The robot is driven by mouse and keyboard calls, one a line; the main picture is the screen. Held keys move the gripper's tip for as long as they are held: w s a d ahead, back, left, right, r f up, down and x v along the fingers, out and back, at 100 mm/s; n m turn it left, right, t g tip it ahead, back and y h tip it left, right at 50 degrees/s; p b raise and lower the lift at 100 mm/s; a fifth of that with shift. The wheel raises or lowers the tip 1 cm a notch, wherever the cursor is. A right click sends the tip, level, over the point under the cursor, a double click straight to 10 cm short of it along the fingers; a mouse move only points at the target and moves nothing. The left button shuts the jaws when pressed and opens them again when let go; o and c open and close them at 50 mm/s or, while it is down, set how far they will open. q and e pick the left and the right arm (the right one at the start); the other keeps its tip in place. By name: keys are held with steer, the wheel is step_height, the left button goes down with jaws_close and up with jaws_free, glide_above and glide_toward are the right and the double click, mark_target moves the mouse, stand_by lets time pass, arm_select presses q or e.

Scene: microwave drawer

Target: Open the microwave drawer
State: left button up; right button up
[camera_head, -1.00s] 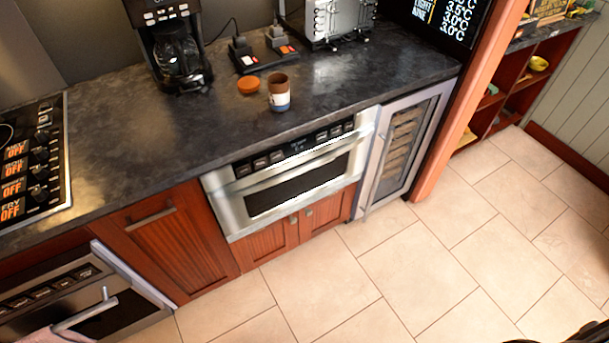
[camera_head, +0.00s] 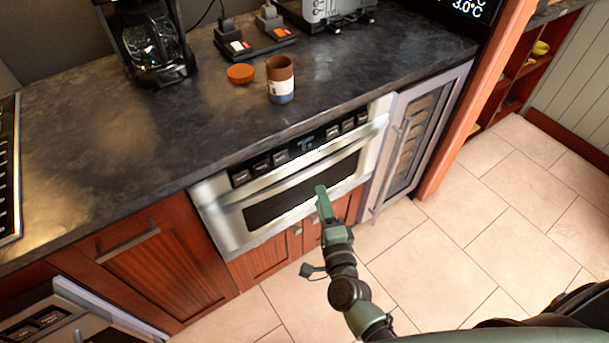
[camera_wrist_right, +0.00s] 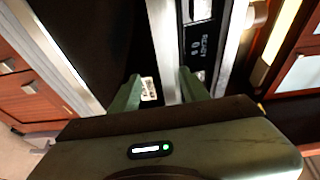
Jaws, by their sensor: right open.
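The microwave drawer (camera_head: 222,228) is a steel-fronted unit under the dark counter, and it is closed. Its front has a dark window, a control strip and a long steel handle bar (camera_head: 275,178). A silver strip (camera_wrist_right: 163,40) runs between the fingertips, beside the lit display (camera_wrist_right: 198,48). I cannot tell whether the fingers touch anything. My left gripper is not in view.
A glass-door cooler (camera_head: 415,135) stands right of the drawer, wooden cabinets (camera_head: 160,265) below and left. The counter (camera_head: 150,160) holds a coffee maker (camera_head: 150,45), a mug (camera_head: 281,80) and an orange lid (camera_head: 240,73). The tiled floor (camera_head: 470,240) in front is clear.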

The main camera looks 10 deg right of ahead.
mark_target(314, 171)
steer(key=w, duration=0.4)
steer(key=w+r, duration=0.1)
steer(key=w, duration=0.1)
steer(key=shift+w+d+p, duration=0.25)
steer(key=shift+w+p, duration=0.05)
steer(key=shift+w+f, duration=0.1)
steer(key=shift+w, duration=0.35)
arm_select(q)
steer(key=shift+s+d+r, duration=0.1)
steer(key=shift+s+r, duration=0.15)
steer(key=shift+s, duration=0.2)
arm_select(e)
jaws_close()
stand_by(0.4)
